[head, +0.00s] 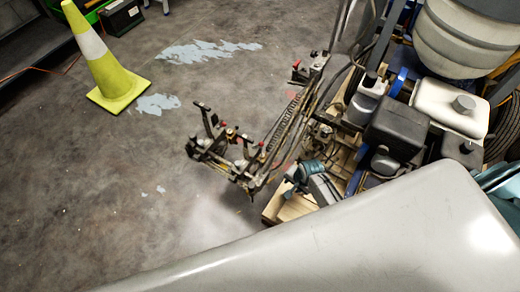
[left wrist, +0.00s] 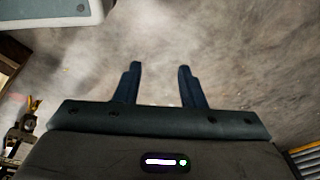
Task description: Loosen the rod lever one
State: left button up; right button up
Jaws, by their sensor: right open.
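The line striper's rod assembly (head: 228,150) stands left of the machine in the head view, with dark clamps, a spring and several red-tipped levers. One red-tipped lever (head: 296,66) is at the upper end of the bar. I cannot tell which is rod lever one. My left gripper (left wrist: 160,85) is open and empty over bare floor in the left wrist view. It does not show in the head view.
The striper's engine (head: 394,128) and white tank (head: 450,105) fill the right side. A yellow cone (head: 108,70) stands at upper left. Grey floor with pale paint patches (head: 205,52) is free on the left. My pale body covers the bottom.

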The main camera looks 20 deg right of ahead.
jog(key=w+a+r+m+y+b, duration=0.1)
jog(key=w+a+r+m+b, duration=0.2)
jog(key=w+r, duration=0.65)
jog(key=m+y, duration=0.2)
jog(key=m, duration=0.5)
send_near(262, 143)
notch_tip(262, 143, down, 2)
jog(key=x, duration=0.3)
jog(key=b+x, duration=0.1)
jog(key=x, duration=0.6)
jog(key=shift+w+a+r, duration=0.1)
jog(key=shift+w+a, duration=0.15)
jog(key=shift+a, duration=0.05)
jog(key=shift+w+a+f, duration=0.1)
jog(key=shift+a+f, duration=0.05)
jog(key=shift+f, duration=0.25)
pick_arm(q)
jog(key=w+d+r, duration=0.1)
jog(key=w+r, duration=0.2)
jog(key=r, duration=1)
jog(key=shift+d+r+t, duration=0.3)
jog(key=shift+w, duration=0.1)
pick_arm(e)
grip_shut()
